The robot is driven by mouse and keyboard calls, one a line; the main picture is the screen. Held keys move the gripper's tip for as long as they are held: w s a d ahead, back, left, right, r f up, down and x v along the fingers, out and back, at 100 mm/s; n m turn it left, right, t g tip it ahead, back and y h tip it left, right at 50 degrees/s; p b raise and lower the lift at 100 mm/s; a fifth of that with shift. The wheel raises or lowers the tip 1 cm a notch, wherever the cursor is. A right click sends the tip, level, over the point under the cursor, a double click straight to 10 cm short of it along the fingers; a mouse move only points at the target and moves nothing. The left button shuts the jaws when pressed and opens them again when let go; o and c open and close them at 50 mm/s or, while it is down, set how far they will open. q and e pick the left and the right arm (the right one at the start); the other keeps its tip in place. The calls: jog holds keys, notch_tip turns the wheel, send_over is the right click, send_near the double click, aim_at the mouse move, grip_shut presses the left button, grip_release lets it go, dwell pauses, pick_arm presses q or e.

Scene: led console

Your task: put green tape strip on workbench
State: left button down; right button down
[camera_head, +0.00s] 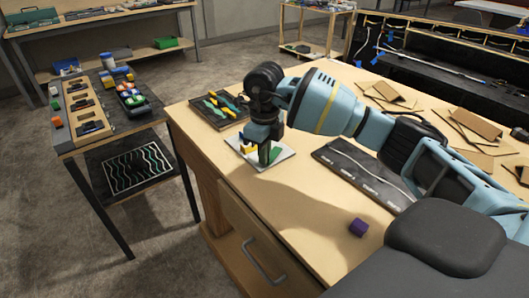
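The light wooden workbench (285,205) fills the middle of the head view. My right gripper (264,160) points down over a small pale plate (284,153) near the workbench's left edge. A green piece (275,154) shows right beside its fingers and a yellow piece (247,149) to their left; whether the green piece is gripped or is a tape strip, I cannot tell. A dark tray (202,112) behind holds green and yellow strips, partly hidden by my arm. The finger gap is too small and dark to judge. My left gripper is out of view.
A purple cube (358,228) lies near the front edge. A dark panel with a pale cable (345,175) lies under my arm, and brown cardboard pieces (470,125) lie at the back right. A side table (75,152) with colored parts stands left, across a floor gap.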

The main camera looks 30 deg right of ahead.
jog(key=shift+f, duration=0.15)
jog(key=c, duration=1.6)
grip_release()
notch_tip(320, 180, up, 12)
jog(key=shift+r, duration=0.15)
